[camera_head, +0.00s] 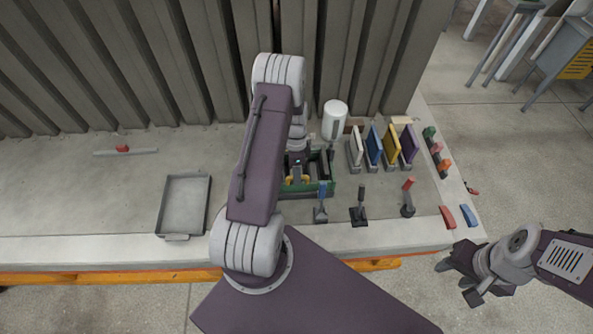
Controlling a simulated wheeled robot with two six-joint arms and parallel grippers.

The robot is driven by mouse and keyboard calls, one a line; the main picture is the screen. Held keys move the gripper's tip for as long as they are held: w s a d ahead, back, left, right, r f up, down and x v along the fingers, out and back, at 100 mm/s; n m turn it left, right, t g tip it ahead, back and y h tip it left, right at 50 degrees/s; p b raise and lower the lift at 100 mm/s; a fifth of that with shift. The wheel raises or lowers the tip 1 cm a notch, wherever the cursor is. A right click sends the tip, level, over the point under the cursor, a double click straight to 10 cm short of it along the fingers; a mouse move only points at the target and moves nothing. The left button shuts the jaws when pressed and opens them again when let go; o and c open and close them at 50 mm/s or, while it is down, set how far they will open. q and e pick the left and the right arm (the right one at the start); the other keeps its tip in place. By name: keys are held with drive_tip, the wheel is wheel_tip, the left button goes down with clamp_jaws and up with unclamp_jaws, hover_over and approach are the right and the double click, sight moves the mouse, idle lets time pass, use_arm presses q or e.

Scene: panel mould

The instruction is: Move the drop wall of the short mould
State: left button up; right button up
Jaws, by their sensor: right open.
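A shallow grey tray-shaped mould (183,205) lies left of centre on the bench, with a small tab at its front edge. A thin grey bar with a red knob (122,150) lies apart from it, further back on the left. I cannot tell which part is the drop wall. My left gripper (297,165) points down at a green-edged box (307,191) at the centre, and my own arm hides much of it. Its jaws cannot be made out. My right gripper (470,277) is open and empty, off the bench's front right corner.
Right of the box stand a white cylinder (335,120), several upright coloured panels (391,145), tools (360,207) and small coloured blocks (447,217). A ribbed wall (150,60) closes the back.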

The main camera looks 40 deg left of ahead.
use_arm(q)
drive_tip(key=shift+w, duration=0.1)
drive_tip(key=shift+w+f, duration=0.15)
drive_tip(key=shift+w, duration=0.05)
clamp_jaws()
drive_tip(key=shift+w+a, duration=0.1)
idle(1.0)
